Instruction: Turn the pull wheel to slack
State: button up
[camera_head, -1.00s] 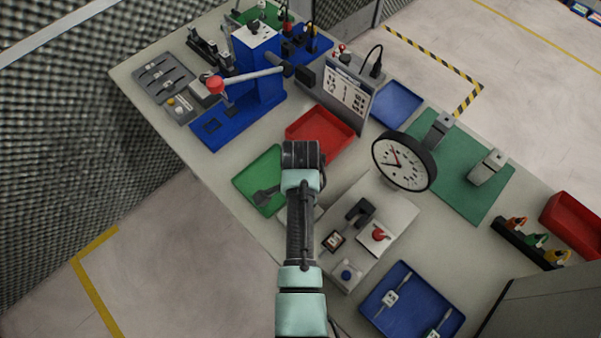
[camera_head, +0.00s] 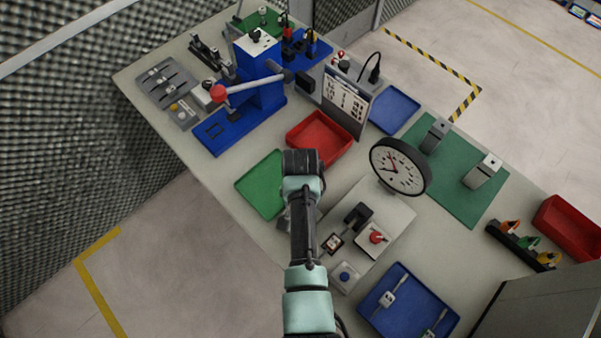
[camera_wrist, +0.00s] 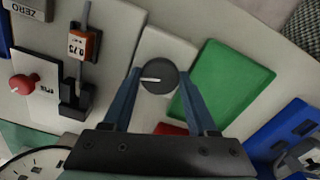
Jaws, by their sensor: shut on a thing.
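The pull wheel (camera_wrist: 156,79) is a dark round knob with a white pointer line, which points left in the wrist view. My gripper (camera_wrist: 160,74) has its two blue fingers on either side of the wheel, shut on it. In the head view my arm hides the wheel and most of the gripper. The wheel sits on a pale tester base (camera_head: 388,212). A large round dial (camera_head: 399,166) with a black rim stands at the back of that base, and its edge also shows in the wrist view (camera_wrist: 32,163).
A green tray (camera_head: 259,186) and a red tray (camera_head: 320,137) lie close by. A blue press (camera_head: 257,75) stands farther back. A blue tray (camera_head: 410,304) is at the front right.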

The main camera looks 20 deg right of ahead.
jog(key=n+p, duration=0.1)
jog(key=n, duration=1)
jog(key=shift+p, duration=0.35)
jog(key=shift+n, duration=1.7)
jog(key=o, duration=1.4)
jog(key=shift+c, duration=0.2)
notch_tip(320, 180, up, 13)
jog(key=b, duration=0.1)
